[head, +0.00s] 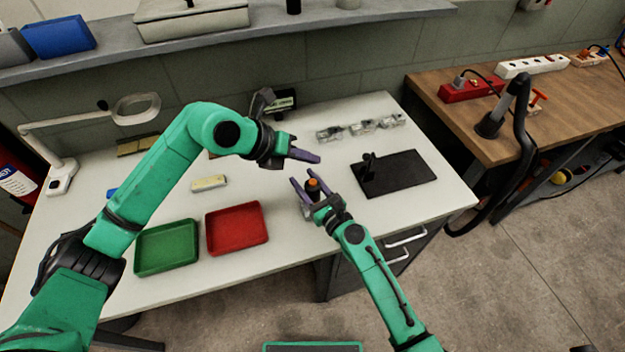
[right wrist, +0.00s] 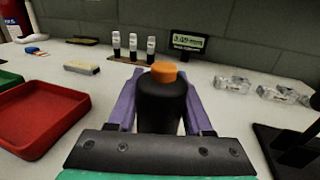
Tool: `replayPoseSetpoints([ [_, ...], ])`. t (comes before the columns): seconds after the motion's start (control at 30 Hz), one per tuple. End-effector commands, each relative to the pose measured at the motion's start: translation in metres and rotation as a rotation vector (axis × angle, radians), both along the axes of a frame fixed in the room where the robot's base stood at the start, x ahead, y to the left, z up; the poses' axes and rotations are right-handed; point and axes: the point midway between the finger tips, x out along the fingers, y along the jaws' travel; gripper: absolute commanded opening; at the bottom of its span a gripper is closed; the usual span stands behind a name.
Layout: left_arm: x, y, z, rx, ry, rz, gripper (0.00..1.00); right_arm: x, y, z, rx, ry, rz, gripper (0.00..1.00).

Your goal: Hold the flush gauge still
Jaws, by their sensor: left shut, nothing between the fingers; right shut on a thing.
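The flush gauge (head: 314,186), a dark cylinder with an orange top, is between the purple fingers of my right gripper (head: 314,184). My right gripper is shut on it above the front part of the white table. In the right wrist view the gauge (right wrist: 163,100) is upright between the fingers (right wrist: 160,115); its lower end is hidden by the gripper body. I cannot tell whether it touches the table. My left gripper (head: 305,156) is shut and empty, just behind and left of the gauge, apart from it.
A red tray (head: 237,247) and a green tray (head: 167,268) lie at the front left. A black plate with an upright part (head: 412,180) lies right of the gauge. Several clear parts (head: 362,127) and a small display (right wrist: 188,41) stand at the back.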

Motion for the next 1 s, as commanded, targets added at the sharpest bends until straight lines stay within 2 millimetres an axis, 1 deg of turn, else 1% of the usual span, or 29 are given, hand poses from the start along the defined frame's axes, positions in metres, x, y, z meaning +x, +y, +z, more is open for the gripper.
replayPoseSetpoints([
  [0.23, 0.000, 0.000, 0.000, 0.000, 0.000, 0.000, 0.00, 0.000, 0.000, 0.000, -0.001, 0.001, 0.000, 0.00],
  [0.27, 0.000, 0.000, 0.000, 0.000, 0.000, 0.000, 0.00, 0.000, 0.000, 0.000, -0.001, 0.001, 0.000, 0.62],
  [0.3, 0.000, 0.000, 0.000, 0.000, 0.000, 0.000, 0.00, 0.000, 0.000, 0.000, -0.001, 0.001, 0.000, 0.77],
  [0.33, 0.000, 0.000, 0.000, 0.000, 0.000, 0.000, 0.00, 0.000, 0.000, 0.000, -0.001, 0.001, 0.000, 0.85],
  [0.6, 0.000, 0.000, 0.000, 0.000, 0.000, 0.000, 0.00, 0.000, 0.000, 0.000, 0.000, 0.000, 0.000, 0.85],
  [0.7, 0.000, 0.000, 0.000, 0.000, 0.000, 0.000, 0.00, -0.005, -0.003, 0.000, -0.001, 0.001, -0.001, 0.85],
  [0.77, 0.000, 0.000, 0.000, 0.000, 0.000, 0.000, 0.00, -0.012, -0.009, -0.002, -0.002, 0.002, -0.001, 0.85],
  [0.87, 0.000, 0.000, 0.000, 0.000, 0.000, 0.000, 0.00, -0.032, -0.022, -0.002, -0.004, 0.003, 0.000, 0.85],
  [1.0, 0.000, 0.000, 0.000, 0.000, 0.000, 0.000, 0.00, -0.066, -0.043, -0.003, -0.001, 0.007, -0.001, 0.85],
])
